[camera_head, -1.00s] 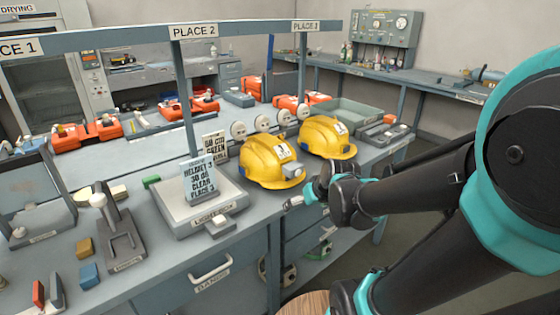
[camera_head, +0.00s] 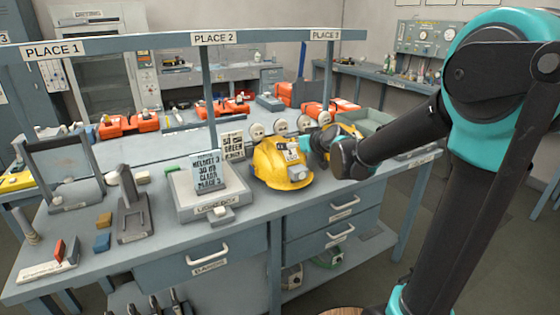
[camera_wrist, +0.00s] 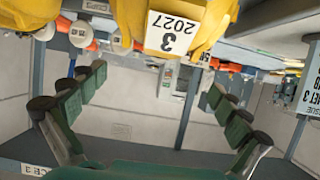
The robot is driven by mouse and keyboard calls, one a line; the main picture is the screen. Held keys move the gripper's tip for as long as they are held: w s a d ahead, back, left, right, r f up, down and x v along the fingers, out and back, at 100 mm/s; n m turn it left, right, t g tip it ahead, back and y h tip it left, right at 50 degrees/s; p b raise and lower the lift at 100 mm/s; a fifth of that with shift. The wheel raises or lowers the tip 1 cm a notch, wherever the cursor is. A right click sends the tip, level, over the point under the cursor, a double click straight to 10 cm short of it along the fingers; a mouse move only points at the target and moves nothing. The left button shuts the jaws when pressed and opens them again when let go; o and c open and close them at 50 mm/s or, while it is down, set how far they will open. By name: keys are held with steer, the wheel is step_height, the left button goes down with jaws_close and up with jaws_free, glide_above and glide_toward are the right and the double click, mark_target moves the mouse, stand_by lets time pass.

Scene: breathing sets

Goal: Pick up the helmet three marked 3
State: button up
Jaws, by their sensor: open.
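Two yellow helmets are on the bench. The nearer helmet (camera_head: 280,166) is in full view right of the light box; the farther helmet (camera_head: 350,130) is mostly hidden behind my gripper. In the wrist view, a yellow helmet (camera_wrist: 209,28) at the top carries an upside-down white label (camera_wrist: 171,32) reading 3 and 2027. The number is too small to read in the head view. My gripper (camera_head: 318,143) is beside the nearer helmet's right side. Its green-padded fingers (camera_wrist: 152,115) are spread wide and empty in the wrist view, with the marked helmet beyond the fingertips.
A light box (camera_head: 208,205) with a card stands left of the nearer helmet. Several white discs (camera_head: 280,127) stand behind the helmets. An overhead rail bears PLACE signs, and its post (camera_head: 208,95) rises behind the card. A green-grey tray (camera_head: 368,122) is at the right.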

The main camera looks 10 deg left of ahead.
mark_target(279, 141)
steer(key=shift+x, duration=5.9)
steer(key=shift+a+r, duration=0.1)
steer(key=shift+a, duration=0.05)
steer(key=shift+s, duration=0.2)
jaws_close()
